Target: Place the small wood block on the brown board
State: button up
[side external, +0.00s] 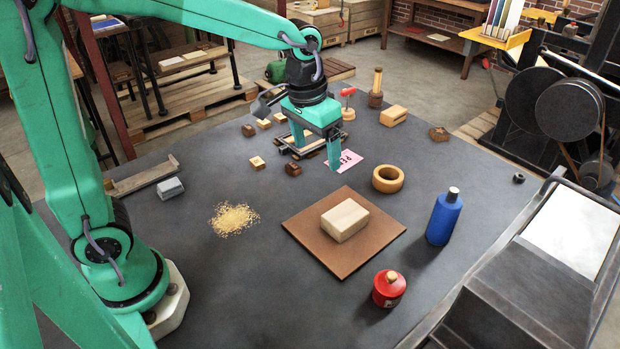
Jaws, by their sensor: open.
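A pale wood block (345,220) lies flat on the brown board (310,238), near its middle. The board lies flat on the dark table. My gripper (316,152) is above the table beyond the board, up and left of the pale block and apart from it. Its jaws are open, pointing down, with nothing seen between them. Several smaller wood blocks stand near it, among them a light one (257,163) and a dark one (293,169).
A pink card (349,160) lies by my gripper. Sawdust (235,219) lies left of the board. A press (545,265) fills the right edge.

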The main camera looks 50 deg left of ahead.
jog(key=s+a+r+t, duration=0.2)
jog(key=s+a, duration=0.1)
jog(key=s, duration=0.4)
jog(key=s+a+r+t, duration=0.1)
jog(key=s+a+r, duration=0.1)
jog(key=s, duration=0.6)
jog(key=shift+s+a+t, duration=0.25)
jog(key=shift+a+t, duration=0.15)
jog(key=shift+a, duration=0.15)
